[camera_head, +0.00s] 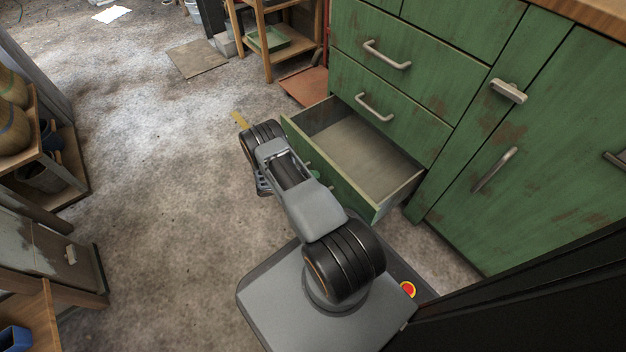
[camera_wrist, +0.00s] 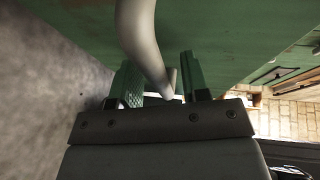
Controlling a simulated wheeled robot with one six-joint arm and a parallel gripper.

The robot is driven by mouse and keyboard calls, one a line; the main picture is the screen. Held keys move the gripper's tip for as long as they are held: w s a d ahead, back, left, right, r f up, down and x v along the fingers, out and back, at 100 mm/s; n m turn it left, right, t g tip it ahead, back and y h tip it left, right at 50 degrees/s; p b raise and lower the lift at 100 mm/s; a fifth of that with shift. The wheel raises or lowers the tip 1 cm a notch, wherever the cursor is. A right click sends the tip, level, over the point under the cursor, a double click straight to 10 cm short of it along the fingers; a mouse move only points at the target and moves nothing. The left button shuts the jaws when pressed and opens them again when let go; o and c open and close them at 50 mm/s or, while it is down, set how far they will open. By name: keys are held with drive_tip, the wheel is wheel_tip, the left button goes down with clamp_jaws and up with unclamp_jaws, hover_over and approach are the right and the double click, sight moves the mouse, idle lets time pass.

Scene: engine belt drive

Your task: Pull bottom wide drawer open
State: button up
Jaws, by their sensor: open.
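The bottom wide drawer (camera_head: 360,158) of the green cabinet stands well out, and its pale inside looks empty. Its front faces my arm, which hides much of it in the head view. In the wrist view, the green drawer front (camera_wrist: 225,35) fills the top, and a pale curved handle (camera_wrist: 138,30) comes down close in front. My gripper (camera_wrist: 160,72) is open, with a green finger on each side of the handle's lower part. I cannot tell whether either finger touches it. The gripper's fingertips are not clear in the head view.
Two shut drawers with handles (camera_head: 386,55) (camera_head: 374,107) are above the open one. A tall cabinet door (camera_head: 530,150) is to the right. Shelves (camera_head: 40,150) stand at far left. The concrete floor (camera_head: 150,170) left of my arm is clear.

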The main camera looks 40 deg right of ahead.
drive_tip(key=p+v, duration=0.2)
drive_tip(key=v, duration=1.1)
drive_tip(key=shift+w+a, duration=0.2)
drive_tip(key=shift+a, duration=0.15)
